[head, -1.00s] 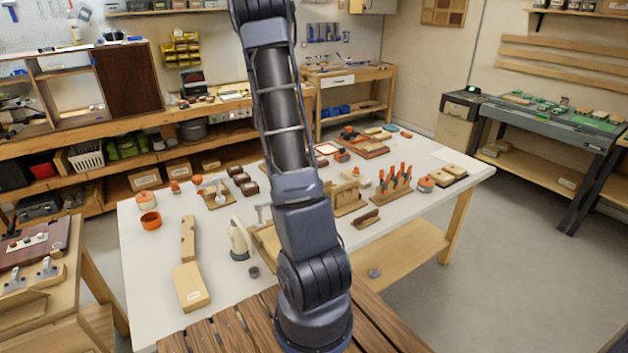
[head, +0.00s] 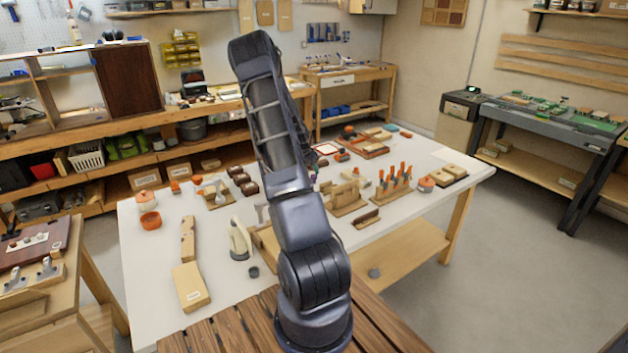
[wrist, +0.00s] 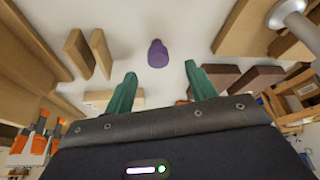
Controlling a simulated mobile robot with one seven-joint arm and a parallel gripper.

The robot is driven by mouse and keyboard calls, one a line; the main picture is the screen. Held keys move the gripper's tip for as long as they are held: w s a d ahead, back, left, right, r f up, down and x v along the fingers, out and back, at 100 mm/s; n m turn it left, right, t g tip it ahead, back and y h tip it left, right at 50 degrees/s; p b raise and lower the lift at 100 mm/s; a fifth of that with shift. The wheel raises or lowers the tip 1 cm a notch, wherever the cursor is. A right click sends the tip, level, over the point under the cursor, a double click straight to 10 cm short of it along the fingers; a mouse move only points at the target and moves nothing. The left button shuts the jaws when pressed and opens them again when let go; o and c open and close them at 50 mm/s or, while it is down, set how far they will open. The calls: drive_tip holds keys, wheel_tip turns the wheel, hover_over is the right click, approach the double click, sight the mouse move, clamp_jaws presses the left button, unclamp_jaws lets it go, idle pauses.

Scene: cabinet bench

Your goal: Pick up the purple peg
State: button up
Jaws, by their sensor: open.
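The purple peg (wrist: 157,54) shows in the wrist view on the white table top, near the upper middle of the picture. It stands apart from other things, and I cannot tell for sure whether it is upright. My gripper (wrist: 160,84) has two green fingers spread apart with nothing between them. The peg lies beyond the fingertips, roughly in line with the gap, and nothing touches it. In the head view I cannot make out the peg, and my own arm hides part of the table and the gripper.
In the wrist view, two wooden slats (wrist: 90,54) stand left of the peg and a wooden block (wrist: 245,30) lies right of it. Dark brown blocks (wrist: 235,78) sit near the right finger. In the head view, a rack with orange-handled tools (head: 394,182) stands on the white table (head: 212,262).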

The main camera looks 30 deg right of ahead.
sight(314, 176)
drive_tip(key=shift+x, duration=3.4)
drive_tip(key=shift+s+d, duration=0.1)
drive_tip(key=shift+c, duration=0.5)
drive_tip(key=c, duration=1)
